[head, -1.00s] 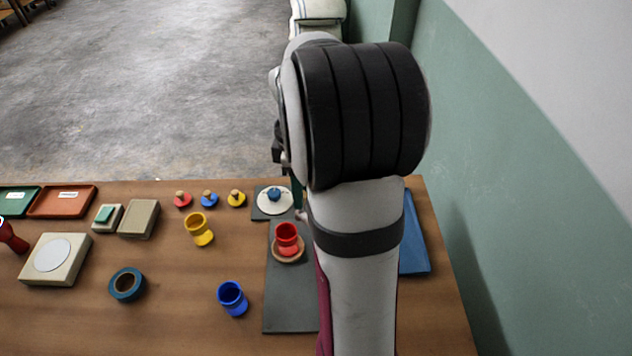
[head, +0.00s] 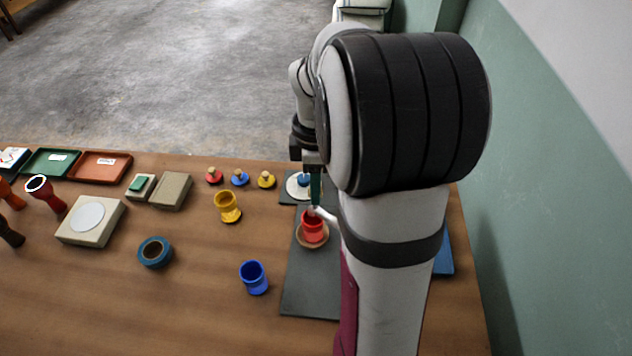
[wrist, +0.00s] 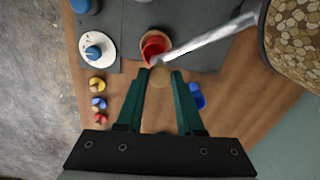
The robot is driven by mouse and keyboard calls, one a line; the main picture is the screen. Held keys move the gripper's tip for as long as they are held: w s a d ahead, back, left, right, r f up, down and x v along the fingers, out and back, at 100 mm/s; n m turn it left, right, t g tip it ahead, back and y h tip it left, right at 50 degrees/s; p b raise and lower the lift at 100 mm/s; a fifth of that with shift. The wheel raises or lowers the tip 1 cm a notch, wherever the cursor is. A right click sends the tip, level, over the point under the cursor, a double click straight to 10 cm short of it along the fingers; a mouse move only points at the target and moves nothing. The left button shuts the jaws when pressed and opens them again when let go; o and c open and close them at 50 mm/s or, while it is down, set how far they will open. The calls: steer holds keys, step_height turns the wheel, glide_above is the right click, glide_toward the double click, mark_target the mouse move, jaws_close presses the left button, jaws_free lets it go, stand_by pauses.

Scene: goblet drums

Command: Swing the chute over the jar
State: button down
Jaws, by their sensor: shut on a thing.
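The red jar (head: 313,226) stands on a round wooden coaster on a grey mat; the wrist view shows it from above (wrist: 154,45). The pale chute (head: 326,215) reaches in from the right, its free end at the jar's mouth in the head view. In the wrist view the chute (wrist: 208,37) ends by the jar's lower right rim. My gripper (head: 316,188) is at the chute's end. In the wrist view its green fingers are shut on a tan round knob (wrist: 160,77) by that end. My arm hides part of the chute in the head view.
A round container of pebble-like pieces (wrist: 295,40) stands at the chute's other end. A white disc with a blue knob (wrist: 97,48) lies beyond the jar. Blue (head: 253,278) and yellow (head: 227,206) jars stand to the left. Bare table lies front left.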

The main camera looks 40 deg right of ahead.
steer(key=c, duration=0.5)
jaws_free()
steer(key=shift+a, duration=0.1)
step_height(320, 180, up, 16)
steer(key=shift+f, duration=0.1)
